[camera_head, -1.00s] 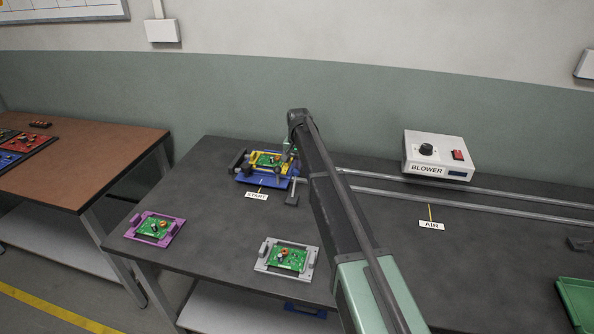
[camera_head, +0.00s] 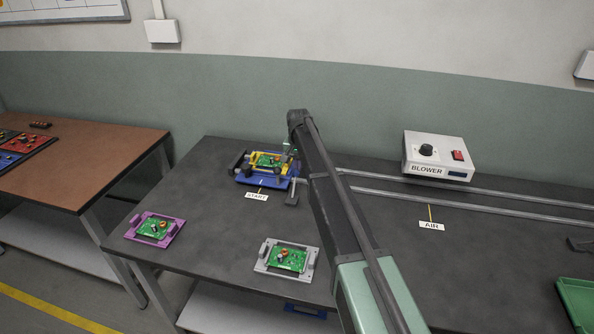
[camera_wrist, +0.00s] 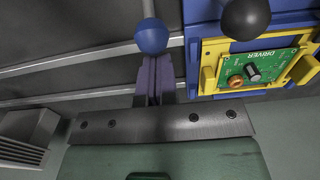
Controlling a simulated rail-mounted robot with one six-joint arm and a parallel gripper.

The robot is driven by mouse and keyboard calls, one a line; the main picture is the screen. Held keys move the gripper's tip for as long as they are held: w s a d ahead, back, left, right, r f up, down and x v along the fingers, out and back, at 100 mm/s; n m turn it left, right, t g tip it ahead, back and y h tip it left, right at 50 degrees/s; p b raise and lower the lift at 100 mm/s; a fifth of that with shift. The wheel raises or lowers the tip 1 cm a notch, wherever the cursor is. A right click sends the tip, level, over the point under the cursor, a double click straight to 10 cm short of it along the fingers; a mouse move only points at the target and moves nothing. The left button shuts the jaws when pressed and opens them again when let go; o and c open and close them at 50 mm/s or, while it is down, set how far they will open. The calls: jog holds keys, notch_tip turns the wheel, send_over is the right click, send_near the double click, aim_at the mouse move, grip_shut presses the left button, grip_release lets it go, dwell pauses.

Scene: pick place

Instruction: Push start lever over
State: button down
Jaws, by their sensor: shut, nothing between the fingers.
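A blue fixture (camera_head: 265,181) stands at the back left of the dark table, behind a START label (camera_head: 257,197). It holds a yellow carrier (camera_wrist: 211,57) with a green board marked DRIVER (camera_wrist: 262,69). In the wrist view, a blue ball knob (camera_wrist: 151,36) sits just beyond my gripper's fingertips (camera_wrist: 153,60), left of the fixture. A black ball knob (camera_wrist: 245,18) stands over the fixture's near-top part. I cannot tell which knob belongs to the start lever, or whether my fingers touch the blue one. My gripper is shut and empty; my arm partly hides this area in the head view.
Two rails (camera_head: 440,196) run right from the fixture. A BLOWER box (camera_head: 437,157) stands at the back. A purple carrier (camera_head: 134,234) and a grey carrier (camera_head: 265,268) with boards lie in front. A green tray (camera_head: 575,296) is at the right edge.

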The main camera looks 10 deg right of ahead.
dwell(0.4)
jog(key=shift+f+b, duration=0.65)
jog(key=shift+f, duration=0.05)
jog(key=shift+r, duration=0.1)
jog(key=shift+s+a, duration=0.5)
jog(key=shift+s, duration=0.55)
jog(key=shift+s+a, duration=0.45)
jog(key=shift+s, duration=0.65)
jog(key=shift+s+a, duration=0.5)
jog(key=shift+s, duration=0.55)
notch_tip(320, 180, up, 8)
jog(key=p, duration=0.8)
jog(key=shift+w+d, duration=0.2)
jog(key=shift+w, duration=0.25)
